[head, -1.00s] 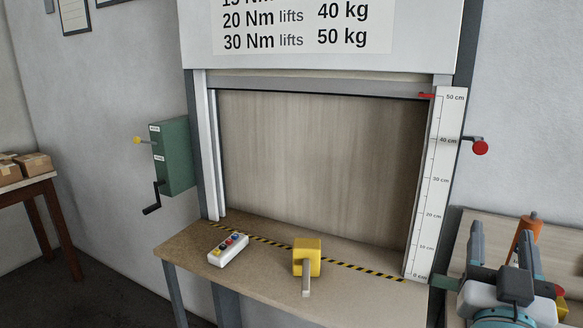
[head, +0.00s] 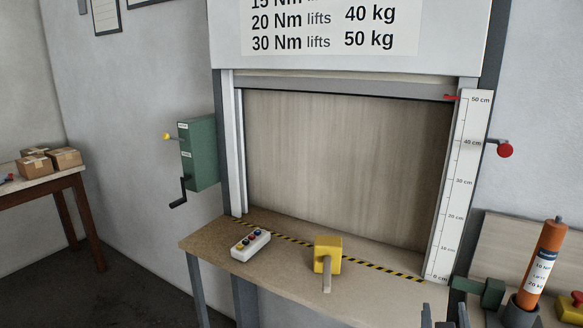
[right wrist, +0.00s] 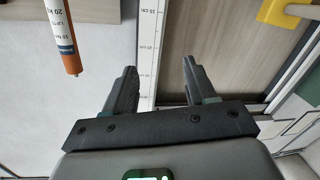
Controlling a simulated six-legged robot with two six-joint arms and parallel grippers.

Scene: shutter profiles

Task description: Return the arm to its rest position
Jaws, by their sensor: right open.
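My right gripper (head: 445,316) shows only by its fingertips at the bottom edge of the head view, right of the bench. In the right wrist view its two dark fingers (right wrist: 160,80) stand apart with nothing between them. An orange cylinder (head: 545,258) with a white label stands in a dark holder to the right of the gripper, apart from it. It also shows in the right wrist view (right wrist: 62,32). My left gripper is not in view.
The shutter (head: 345,165) is raised near the 50 cm mark of the scale (head: 462,185). A yellow block with a handle (head: 327,255) and a button box (head: 251,245) stand on the bench (head: 285,290). A green crank box (head: 198,155) hangs on the wall left.

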